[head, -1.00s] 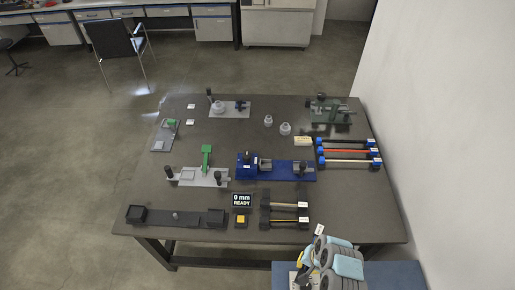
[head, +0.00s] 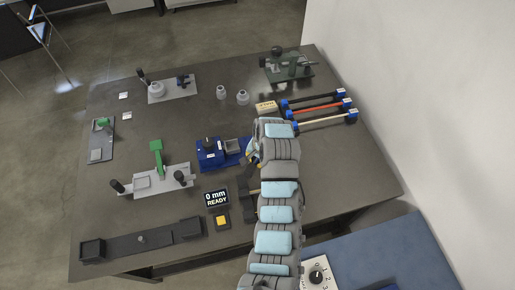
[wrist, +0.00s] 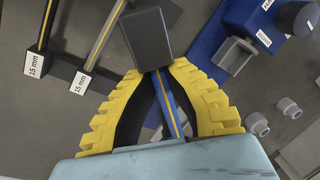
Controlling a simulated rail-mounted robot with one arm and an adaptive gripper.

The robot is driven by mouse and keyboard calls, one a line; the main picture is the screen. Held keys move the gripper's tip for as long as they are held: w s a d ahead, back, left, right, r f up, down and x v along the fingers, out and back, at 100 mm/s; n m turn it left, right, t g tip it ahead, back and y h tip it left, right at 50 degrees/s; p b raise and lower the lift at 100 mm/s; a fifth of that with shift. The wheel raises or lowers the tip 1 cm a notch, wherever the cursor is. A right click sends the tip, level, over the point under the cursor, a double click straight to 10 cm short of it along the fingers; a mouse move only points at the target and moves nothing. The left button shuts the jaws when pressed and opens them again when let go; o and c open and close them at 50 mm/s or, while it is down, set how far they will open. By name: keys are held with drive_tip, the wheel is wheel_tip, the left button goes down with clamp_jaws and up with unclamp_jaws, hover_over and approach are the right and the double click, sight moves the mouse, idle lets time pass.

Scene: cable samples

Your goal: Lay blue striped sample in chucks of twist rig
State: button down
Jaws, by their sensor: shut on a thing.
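My gripper (wrist: 165,100) has yellow ribbed fingers shut on the blue sample with a yellow stripe (wrist: 171,108), seen in the wrist view. A black block (wrist: 148,38) sits at the sample's far end, just beyond the fingertips; its other end is hidden. In the head view my arm covers the sample. The rig on a blue base (head: 209,158), apparently the twist rig, stands left of my gripper, its right part hidden by my arm. In the wrist view its grey U-shaped chuck (wrist: 232,54) and blue housing (wrist: 262,18) lie right of the black block, apart from the sample.
Two samples with 15 mm labels (wrist: 80,82) lie left of my gripper in the wrist view. Other samples with blue ends (head: 317,108) lie at the right.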

drive_tip(key=w+a+m+t+h+b, duration=0.1)
drive_tip(key=w+a+m+b, duration=0.2)
drive_tip(key=w+m+b, duration=1.2)
drive_tip(key=shift+w+d+f+n+b, duration=0.15)
drive_tip(key=shift+f+n+b, duration=0.8)
drive_tip(key=shift+f+b, duration=1.15)
drive_tip(key=shift+w+f+n+b, duration=0.2)
drive_tip(key=shift+f+n+b, duration=0.9)
drive_tip(key=shift+b, duration=1.7)
drive_tip(key=shift+w+d+f+n+b, duration=0.15)
drive_tip(key=shift+f+n+b, duration=0.6)
drive_tip(key=shift+f+b, duration=1.45)
drive_tip(key=shift+a+r+b, duration=0.1)
drive_tip(key=shift+r+b, duration=0.15)
drive_tip(key=shift+b, duration=0.05)
drive_tip(key=shift+f+b, duration=0.3)
drive_tip(key=shift+f, duration=0.05)
drive_tip(key=c, duration=1.2)
unclamp_jaws()
drive_tip(key=shift+c, duration=0.2)
drive_tip(key=shift+r, duration=0.1)
